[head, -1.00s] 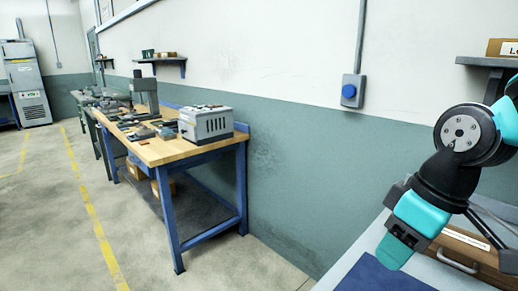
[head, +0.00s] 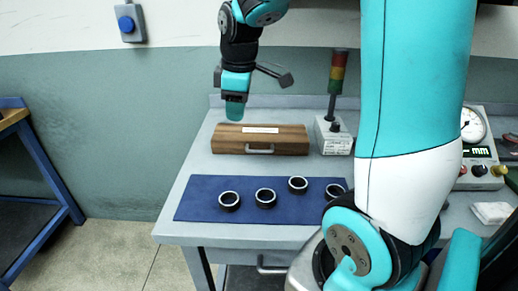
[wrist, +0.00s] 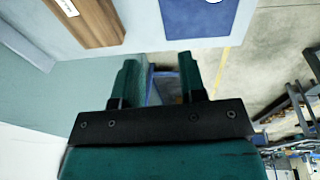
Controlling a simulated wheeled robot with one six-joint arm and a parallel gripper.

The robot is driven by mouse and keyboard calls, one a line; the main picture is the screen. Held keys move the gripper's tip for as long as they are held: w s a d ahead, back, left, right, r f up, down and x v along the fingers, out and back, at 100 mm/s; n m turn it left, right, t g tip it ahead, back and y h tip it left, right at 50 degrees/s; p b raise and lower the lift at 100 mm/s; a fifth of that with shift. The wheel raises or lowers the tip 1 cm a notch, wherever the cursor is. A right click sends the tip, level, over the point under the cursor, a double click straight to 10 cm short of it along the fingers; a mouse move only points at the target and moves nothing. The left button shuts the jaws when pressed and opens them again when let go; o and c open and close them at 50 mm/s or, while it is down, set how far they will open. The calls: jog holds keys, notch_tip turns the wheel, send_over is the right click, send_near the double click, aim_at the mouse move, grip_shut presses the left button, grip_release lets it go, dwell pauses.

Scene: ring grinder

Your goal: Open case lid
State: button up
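The wooden case (head: 260,143) is shut at the back left of the grey bench. It has a white label on its lid (head: 262,130) and a metal handle (head: 259,149) on its front. My gripper (head: 235,108) is above and behind the case's left part, apart from it as far as I can tell. In the wrist view the case (wrist: 90,22) lies at the upper left. There my gripper (wrist: 155,75) shows two green fingers held apart with nothing between them.
Several dark rings (head: 265,198) lie on a blue mat (head: 240,213) in front of the case. A gauge unit (head: 476,150) stands at the far right. My arm hides part of the bench.

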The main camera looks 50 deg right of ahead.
jog(key=h, duration=0.1)
send_near(261, 151)
jog(key=f, duration=0.2)
jog(key=w+f, duration=0.1)
jog(key=f, duration=0.2)
jog(key=d+f, duration=0.1)
jog(key=f, duration=0.2)
jog(key=shift+w, duration=0.25)
jog(key=shift+c, duration=0.5)
grip_shut()
